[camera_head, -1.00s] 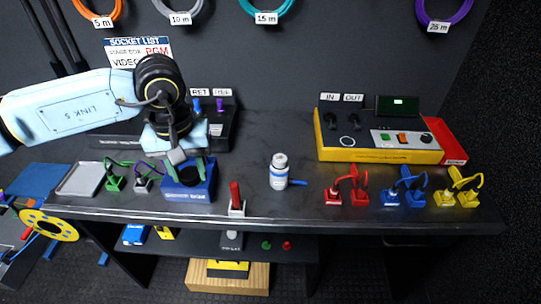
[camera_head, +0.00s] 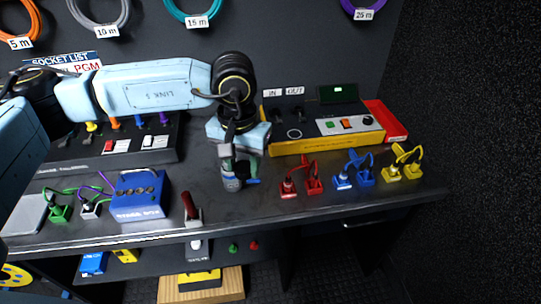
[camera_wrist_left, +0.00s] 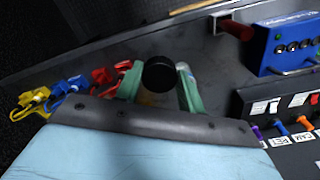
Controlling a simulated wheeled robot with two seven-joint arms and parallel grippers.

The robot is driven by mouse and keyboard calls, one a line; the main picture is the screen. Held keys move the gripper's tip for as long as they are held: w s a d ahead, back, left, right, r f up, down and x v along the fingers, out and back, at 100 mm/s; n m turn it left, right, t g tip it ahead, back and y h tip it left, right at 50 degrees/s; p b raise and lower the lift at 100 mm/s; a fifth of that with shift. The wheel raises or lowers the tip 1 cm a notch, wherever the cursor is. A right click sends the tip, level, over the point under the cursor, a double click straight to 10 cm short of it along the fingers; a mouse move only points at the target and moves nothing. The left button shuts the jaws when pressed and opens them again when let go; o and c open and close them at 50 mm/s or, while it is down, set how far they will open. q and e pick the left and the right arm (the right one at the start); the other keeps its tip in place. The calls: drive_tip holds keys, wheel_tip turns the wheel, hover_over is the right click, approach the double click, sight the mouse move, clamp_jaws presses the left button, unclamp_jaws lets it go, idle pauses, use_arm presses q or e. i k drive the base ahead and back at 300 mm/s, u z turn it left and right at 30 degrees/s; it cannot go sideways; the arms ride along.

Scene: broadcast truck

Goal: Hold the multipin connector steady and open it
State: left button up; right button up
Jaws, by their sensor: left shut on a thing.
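The multipin connector (camera_head: 231,184) looks like a small upright grey-white cylinder with a blue lever (camera_head: 253,182) at its right, standing on the dark bench near the front middle. My left gripper (camera_head: 239,165) comes down over it from above and is shut on its upper part. In the left wrist view the green fingers (camera_wrist_left: 160,88) stand either side of a round black end (camera_wrist_left: 159,75). The fingers and wrist hide much of the connector's top. My right gripper is not in view.
Red plugs (camera_head: 302,184) stand close to the connector's right, then blue (camera_head: 354,175) and yellow plugs (camera_head: 403,167). A yellow-sided console (camera_head: 325,143) is behind. A red-handled item (camera_head: 192,209) and a blue box (camera_head: 140,195) stand to the left. Bare bench lies between.

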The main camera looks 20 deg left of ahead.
sight(232, 184)
drive_tip(key=z, duration=0.25)
drive_tip(key=i, duration=0.9)
drive_tip(key=u, duration=1.3)
